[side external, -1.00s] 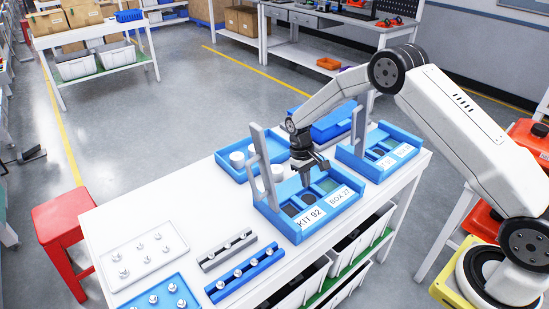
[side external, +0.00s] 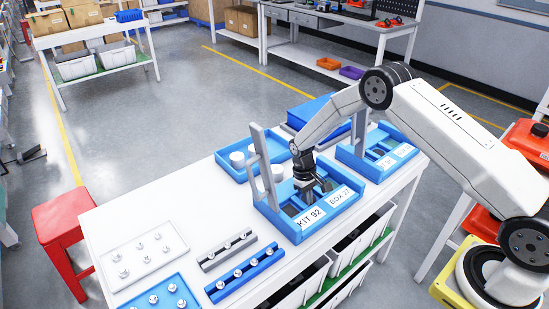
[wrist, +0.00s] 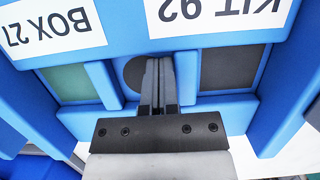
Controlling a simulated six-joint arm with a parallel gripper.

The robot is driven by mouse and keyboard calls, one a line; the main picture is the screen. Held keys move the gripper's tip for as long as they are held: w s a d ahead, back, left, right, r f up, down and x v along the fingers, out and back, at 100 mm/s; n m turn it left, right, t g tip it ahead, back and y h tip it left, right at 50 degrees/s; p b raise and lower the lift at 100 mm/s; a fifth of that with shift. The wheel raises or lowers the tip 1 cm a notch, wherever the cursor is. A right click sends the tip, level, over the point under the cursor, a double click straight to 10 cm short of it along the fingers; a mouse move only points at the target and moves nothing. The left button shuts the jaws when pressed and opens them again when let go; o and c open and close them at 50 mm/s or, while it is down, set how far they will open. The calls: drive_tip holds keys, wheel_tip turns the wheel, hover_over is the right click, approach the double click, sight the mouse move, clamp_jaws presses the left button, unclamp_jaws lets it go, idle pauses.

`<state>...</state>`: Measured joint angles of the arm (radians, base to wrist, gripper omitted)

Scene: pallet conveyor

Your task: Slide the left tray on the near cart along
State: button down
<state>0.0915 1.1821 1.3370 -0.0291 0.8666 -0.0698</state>
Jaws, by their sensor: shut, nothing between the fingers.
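The left tray (side external: 292,231) is a blue tray with a raised grey handle frame at its left end. It sits on the white cart top and bears the labels "KIT 92" and "BOX 27". My gripper (side external: 318,190) is down inside it, jaws shut and empty. In the wrist view, my gripper (wrist: 158,85) has its fingertips over the middle compartment, close to the labelled wall of the tray (wrist: 120,30). I cannot tell whether they touch it. A dark round recess shows partly behind the fingers. A similar blue tray (side external: 362,169) stands to the right.
A blue tray with white cylinders (side external: 232,172) stands behind the left tray. A grey bar (side external: 228,249), a blue bar (side external: 245,274) and a white plate with studs (side external: 143,255) lie toward the left front. The cart top (side external: 190,215) between them is partly clear.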

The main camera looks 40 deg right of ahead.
drive_tip(key=shift+s, duration=0.1)
drive_tip(key=shift+s, duration=4.15)
drive_tip(key=shift+r, duration=0.1)
drive_tip(key=v, duration=0.9)
drive_tip(key=shift+w+r, duration=0.15)
drive_tip(key=shift+r, duration=0.25)
